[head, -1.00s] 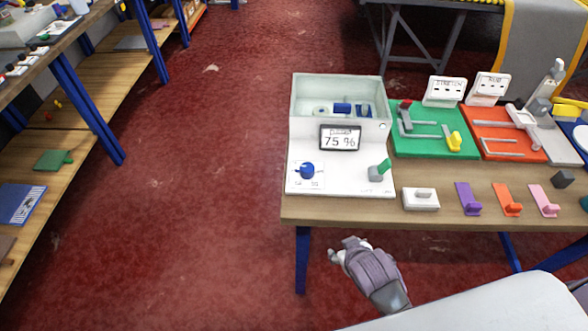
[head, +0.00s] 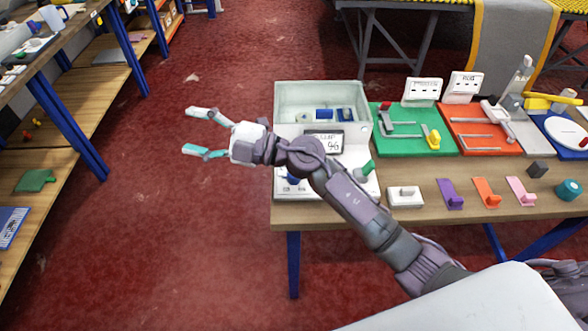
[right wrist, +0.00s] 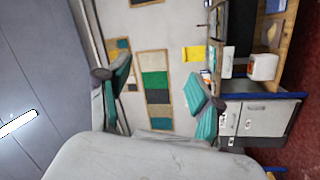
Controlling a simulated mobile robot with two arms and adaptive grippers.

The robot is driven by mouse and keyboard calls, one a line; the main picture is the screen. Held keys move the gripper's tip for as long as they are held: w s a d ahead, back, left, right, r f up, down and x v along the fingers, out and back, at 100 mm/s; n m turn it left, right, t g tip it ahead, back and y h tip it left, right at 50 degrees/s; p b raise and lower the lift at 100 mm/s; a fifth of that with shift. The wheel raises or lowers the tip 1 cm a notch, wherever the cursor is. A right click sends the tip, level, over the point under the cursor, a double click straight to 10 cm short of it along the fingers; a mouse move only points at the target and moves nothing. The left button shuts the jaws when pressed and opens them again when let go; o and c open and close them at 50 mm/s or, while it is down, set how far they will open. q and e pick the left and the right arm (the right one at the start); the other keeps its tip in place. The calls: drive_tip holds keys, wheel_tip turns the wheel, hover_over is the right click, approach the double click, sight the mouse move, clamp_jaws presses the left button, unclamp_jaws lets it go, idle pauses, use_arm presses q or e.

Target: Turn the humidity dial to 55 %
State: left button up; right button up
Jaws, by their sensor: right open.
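The pale humidity box (head: 292,101) stands at the left end of the wooden table. Its display (head: 325,141) is partly covered by my right arm, so its full reading is hidden. The blue dial (head: 292,180) on the box's white front base shows only in part behind the arm. A green-handled lever (head: 366,170) sits to its right. My right gripper (head: 195,132) is open and empty, left of the box and above the red floor, pointing left. In the right wrist view its two teal-padded fingers (right wrist: 160,92) are spread with nothing between them. My left gripper is not in view.
Right of the box are a green board (head: 393,147), an orange board (head: 466,140) and small hooks along the front, with a white block (head: 404,197) nearest. A shelf unit (head: 85,97) stands at the left. Red floor lies clear between.

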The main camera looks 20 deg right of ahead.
drive_tip(key=w+d+f+n+g+h, duration=0.1)
drive_tip(key=d+f+n+g+h, duration=0.1)
drive_tip(key=f+g+h, duration=0.25)
drive_tip(key=w+d+f+n+g+h, duration=0.1)
drive_tip(key=d+f+n+g+h, duration=0.15)
drive_tip(key=f+h, duration=0.3)
drive_tip(key=w+d+m+g+h, duration=0.25)
drive_tip(key=d+h, duration=0.55)
drive_tip(key=d, duration=0.8)
drive_tip(key=shift+m+t, duration=0.35)
drive_tip(key=shift+m, duration=0.05)
drive_tip(key=f+p, duration=0.1)
drive_tip(key=f, duration=0.5)
drive_tip(key=f+p, duration=0.2)
drive_tip(key=f, duration=0.4)
drive_tip(key=shift+s+a+f, duration=0.1)
drive_tip(key=shift+s+f, duration=0.1)
drive_tip(key=shift+f, duration=0.75)
drive_tip(key=c, duration=1.1)
drive_tip(key=shift+c, duration=0.2)
